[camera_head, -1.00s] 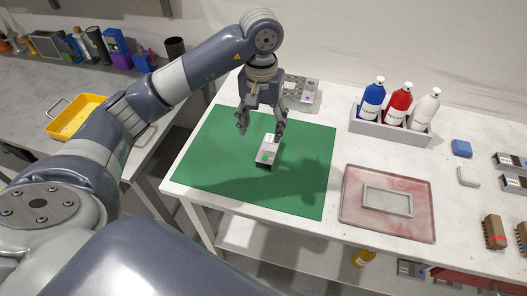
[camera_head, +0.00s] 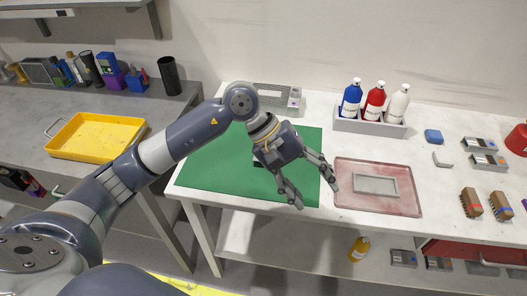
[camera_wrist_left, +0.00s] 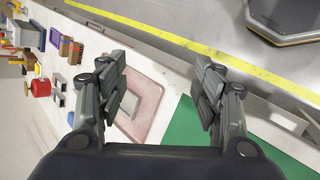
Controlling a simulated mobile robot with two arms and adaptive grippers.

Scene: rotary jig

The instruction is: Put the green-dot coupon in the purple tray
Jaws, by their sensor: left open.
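The green-dot coupon cannot be made out now. My left gripper (camera_head: 315,192) is open and empty, in the air over the mat's right edge and the left side of a reddish tray (camera_head: 408,204). In the left wrist view the open fingers (camera_wrist_left: 158,90) stand wide apart with nothing between them, and the reddish tray (camera_wrist_left: 158,78) lies beyond. My right gripper is not in view.
A grey caddy (camera_head: 370,128) with blue, red and white bottles stands at the back. A blue block (camera_head: 433,136), a white block (camera_head: 442,160) and brown brushes (camera_head: 470,203) lie to the right. A yellow tray (camera_head: 97,137) sits on the left bench.

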